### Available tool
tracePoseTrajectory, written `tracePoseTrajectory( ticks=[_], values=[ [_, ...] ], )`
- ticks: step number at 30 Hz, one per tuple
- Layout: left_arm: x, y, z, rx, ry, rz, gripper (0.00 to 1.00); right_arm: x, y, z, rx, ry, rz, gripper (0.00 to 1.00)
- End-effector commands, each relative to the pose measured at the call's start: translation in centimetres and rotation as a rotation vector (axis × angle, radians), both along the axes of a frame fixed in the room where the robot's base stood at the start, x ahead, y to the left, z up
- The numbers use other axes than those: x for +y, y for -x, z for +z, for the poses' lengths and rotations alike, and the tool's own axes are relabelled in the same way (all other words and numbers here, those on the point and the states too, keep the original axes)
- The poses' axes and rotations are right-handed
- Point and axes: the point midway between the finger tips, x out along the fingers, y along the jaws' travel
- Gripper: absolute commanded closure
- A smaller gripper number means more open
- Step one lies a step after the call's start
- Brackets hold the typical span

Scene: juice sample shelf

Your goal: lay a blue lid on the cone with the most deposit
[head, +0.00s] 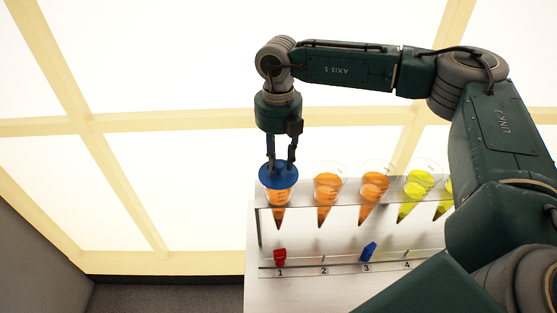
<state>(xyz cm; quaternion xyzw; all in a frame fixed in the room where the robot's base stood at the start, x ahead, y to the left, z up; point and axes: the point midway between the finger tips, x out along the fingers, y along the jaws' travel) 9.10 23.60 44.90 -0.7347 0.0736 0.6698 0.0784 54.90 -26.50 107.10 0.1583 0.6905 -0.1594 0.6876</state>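A blue lid (278,177) sits over the mouth of the leftmost cone (279,198), above label 1. My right gripper (281,162) points down with its fingertips at the lid's top. The fingers stand apart, and I cannot tell whether they grip part of the lid. The leftmost cone holds orange juice with a dark deposit at its tip. Two more orange cones (327,190) (374,187) stand to its right, with dark tips too. Then come a yellow cone (416,190) and another yellow cone (442,208), partly hidden by my arm. My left gripper is out of view.
The cones hang in a pale rack (343,192). Its lower front strip (302,270) carries number labels, a red marker (280,257) at 1 and a blue marker (369,252) at 3. My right arm covers the rack's right end. Space left of the rack is free.

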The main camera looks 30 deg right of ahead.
Motion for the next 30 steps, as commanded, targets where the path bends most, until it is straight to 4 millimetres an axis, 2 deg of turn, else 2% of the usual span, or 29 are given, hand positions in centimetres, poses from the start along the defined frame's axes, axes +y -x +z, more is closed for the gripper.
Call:
tracePoseTrajectory(
  ticks=[11, 13, 17, 24, 30],
  values=[
    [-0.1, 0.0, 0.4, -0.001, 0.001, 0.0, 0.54, 0.0, -0.1, 0.6, -0.002, 0.001, -0.001, 0.62],
    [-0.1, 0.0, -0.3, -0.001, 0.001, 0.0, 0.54, 0.0, -0.2, 1.1, -0.005, -0.001, -0.001, 0.62],
    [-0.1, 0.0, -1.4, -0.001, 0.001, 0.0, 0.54, 0.0, -0.2, 3.4, -0.006, -0.001, -0.001, 0.62],
    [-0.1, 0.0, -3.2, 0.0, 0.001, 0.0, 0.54, 0.1, -0.2, 8.7, -0.004, 0.0, 0.0, 0.62],
    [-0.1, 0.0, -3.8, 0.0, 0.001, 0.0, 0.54, 0.0, -0.1, 11.6, -0.004, 0.0, 0.0, 0.62]
  ],
)
